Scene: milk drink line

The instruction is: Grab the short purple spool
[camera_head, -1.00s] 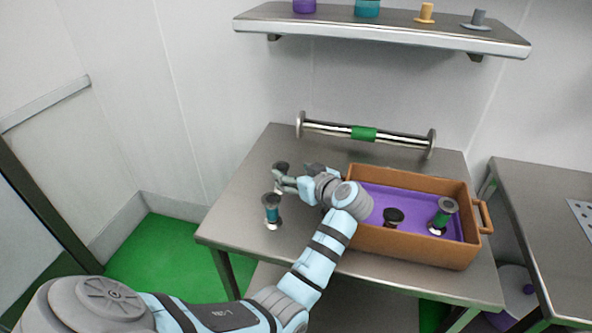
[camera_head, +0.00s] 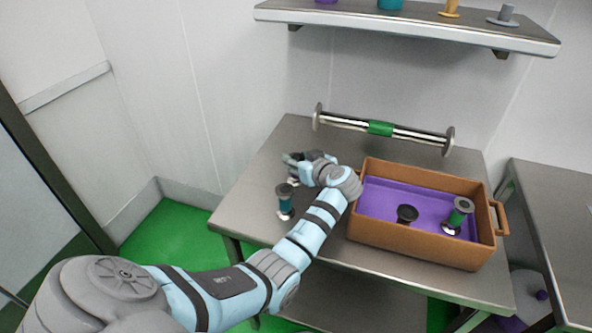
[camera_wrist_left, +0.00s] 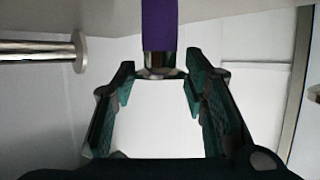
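The short purple spool (camera_wrist_left: 159,28) shows in the left wrist view at the top middle, with a purple band and a shiny metal end below it. In the head view it is mostly hidden by my left gripper. My left gripper (camera_head: 291,160) is over the back left of the steel table. In the left wrist view its two fingers (camera_wrist_left: 158,75) are apart, one on each side of the spool, with a gap on both sides. I cannot tell how far the spool reaches between them. My right gripper is not in view.
A brown crate (camera_head: 415,239) with a purple inside holds a green spool (camera_head: 456,216) and a dark-topped one (camera_head: 407,214). A long green-banded spool (camera_head: 381,128) lies at the table's back.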

